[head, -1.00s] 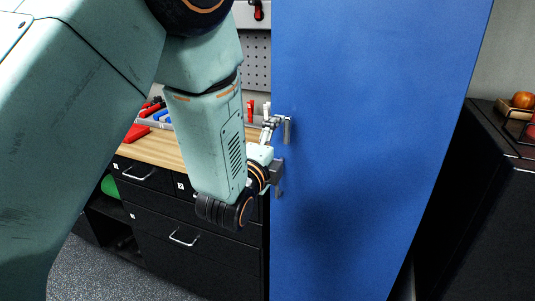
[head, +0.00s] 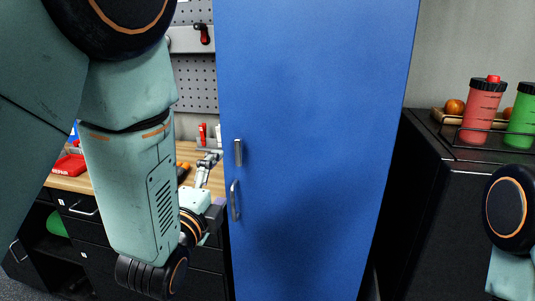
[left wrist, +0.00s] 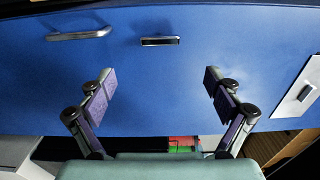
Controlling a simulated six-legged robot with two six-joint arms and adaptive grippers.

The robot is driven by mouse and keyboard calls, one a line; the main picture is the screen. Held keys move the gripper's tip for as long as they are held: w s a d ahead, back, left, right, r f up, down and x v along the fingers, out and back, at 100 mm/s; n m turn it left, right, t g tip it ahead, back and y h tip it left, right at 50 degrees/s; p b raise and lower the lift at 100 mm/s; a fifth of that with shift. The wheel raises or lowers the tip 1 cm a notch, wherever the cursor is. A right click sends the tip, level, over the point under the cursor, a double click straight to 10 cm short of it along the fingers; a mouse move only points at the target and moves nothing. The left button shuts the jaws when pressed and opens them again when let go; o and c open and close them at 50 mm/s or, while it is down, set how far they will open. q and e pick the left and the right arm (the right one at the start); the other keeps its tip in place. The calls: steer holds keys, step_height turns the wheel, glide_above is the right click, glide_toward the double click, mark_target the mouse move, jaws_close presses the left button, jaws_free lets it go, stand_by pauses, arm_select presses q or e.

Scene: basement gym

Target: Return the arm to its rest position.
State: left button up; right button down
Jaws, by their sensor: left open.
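My left arm comes in from the left in the head view, with its forearm hanging down beside the blue cabinet (head: 315,130). My left gripper (head: 212,182) is at the cabinet's left edge, just left of its two silver handles, the upper one (head: 238,152) and the lower one (head: 234,200). In the left wrist view the fingers of the gripper (left wrist: 158,84) are wide apart with nothing between them but the blue front behind. Both handles show above the fingertips there. Part of my right arm is at the right edge of the head view; its gripper is out of view.
A workbench (head: 183,150) with black drawers stands behind my left arm. A black cabinet (head: 480,190) on the right bears a red bottle (head: 482,112), a green bottle (head: 522,120) and a tray (head: 450,117) with fruit. A pegboard (head: 195,82) is on the wall.

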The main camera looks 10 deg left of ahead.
mark_target(238, 154)
arm_select(q)
steer(key=w, duration=1.2)
steer(key=shift+d, duration=0.2)
steer(key=shift+s, duration=0.1)
